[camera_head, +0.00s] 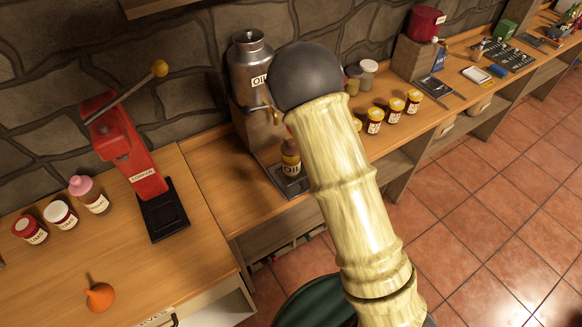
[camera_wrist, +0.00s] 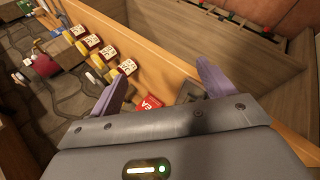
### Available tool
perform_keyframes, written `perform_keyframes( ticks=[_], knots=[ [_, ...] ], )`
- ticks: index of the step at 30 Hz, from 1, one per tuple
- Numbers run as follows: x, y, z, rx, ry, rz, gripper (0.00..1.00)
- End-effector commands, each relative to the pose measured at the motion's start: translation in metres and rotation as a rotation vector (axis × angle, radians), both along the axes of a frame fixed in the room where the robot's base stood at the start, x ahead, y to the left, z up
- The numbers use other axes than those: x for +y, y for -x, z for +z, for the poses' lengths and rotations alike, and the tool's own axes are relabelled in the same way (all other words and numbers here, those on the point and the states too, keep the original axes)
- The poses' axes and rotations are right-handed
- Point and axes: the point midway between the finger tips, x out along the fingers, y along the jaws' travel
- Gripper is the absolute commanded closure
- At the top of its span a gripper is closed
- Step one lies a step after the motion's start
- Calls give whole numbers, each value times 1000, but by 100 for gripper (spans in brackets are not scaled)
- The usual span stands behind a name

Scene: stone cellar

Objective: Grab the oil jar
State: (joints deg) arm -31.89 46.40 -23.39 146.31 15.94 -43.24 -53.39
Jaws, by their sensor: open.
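The oil jar (camera_head: 291,161) is small, with a dark body and a pale label reading OIL. In the head view it stands upright on a dark base below the spout of a metal can (camera_head: 251,68), also labelled OIL. My arm partly crosses the space just right of the jar and hides my gripper in that view. In the wrist view my gripper (camera_wrist: 162,71) shows two purple fingers spread apart, with nothing visibly held. I cannot make out the oil jar in the wrist view.
Several small labelled jars (camera_head: 374,121) stand along the shelf right of my arm; similar jars (camera_wrist: 102,56) show in the wrist view. A red lever press (camera_head: 134,160) and an orange funnel (camera_head: 99,295) are on the left counter. A red labelled item (camera_wrist: 151,103) shows between my fingers' bases.

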Motion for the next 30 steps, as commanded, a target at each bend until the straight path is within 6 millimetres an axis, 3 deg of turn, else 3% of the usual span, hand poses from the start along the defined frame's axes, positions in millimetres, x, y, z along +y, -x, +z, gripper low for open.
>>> perform_keyframes(
  ticks=[1,3,11,17,21,25,30],
  knots=[
    [-1,-3,-17,-15,89,73,19],
    [-2,-9,-26,-50,215,176,19],
    [13,-29,-42,-201,736,589,19],
    [52,-34,-42,-361,1181,924,19],
    [90,-27,-42,-499,1483,1134,19],
    [115,-18,-41,-600,1664,1250,19],
    [124,-13,-39,-641,1730,1286,19]
  ],
)
